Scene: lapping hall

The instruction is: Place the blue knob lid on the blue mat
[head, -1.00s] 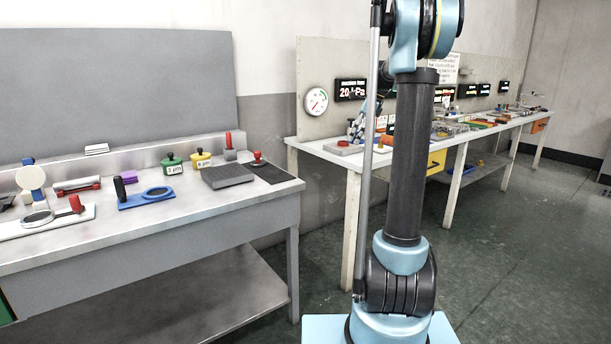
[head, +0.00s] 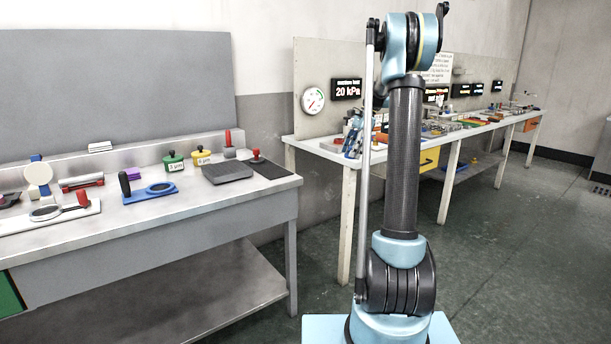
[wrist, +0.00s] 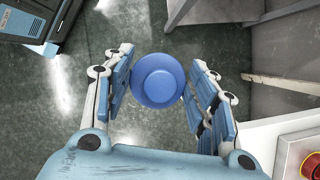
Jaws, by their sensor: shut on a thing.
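The blue knob lid (wrist: 158,80) is a round blue disc with a raised round middle, seen from above in the wrist view. My gripper (wrist: 161,73) has its two blue-padded fingers on either side of the lid and is shut on it. The lid is held over the green floor, beside a white bench corner. In the head view my gripper (head: 353,137) is small, at the near end of the long white bench, and the lid cannot be made out there. I cannot make out a blue mat in either view.
The white bench (head: 330,150) carries several items and a gauge panel behind. In the wrist view, a red thing (wrist: 310,165) sits at its corner. Floor between the benches is clear.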

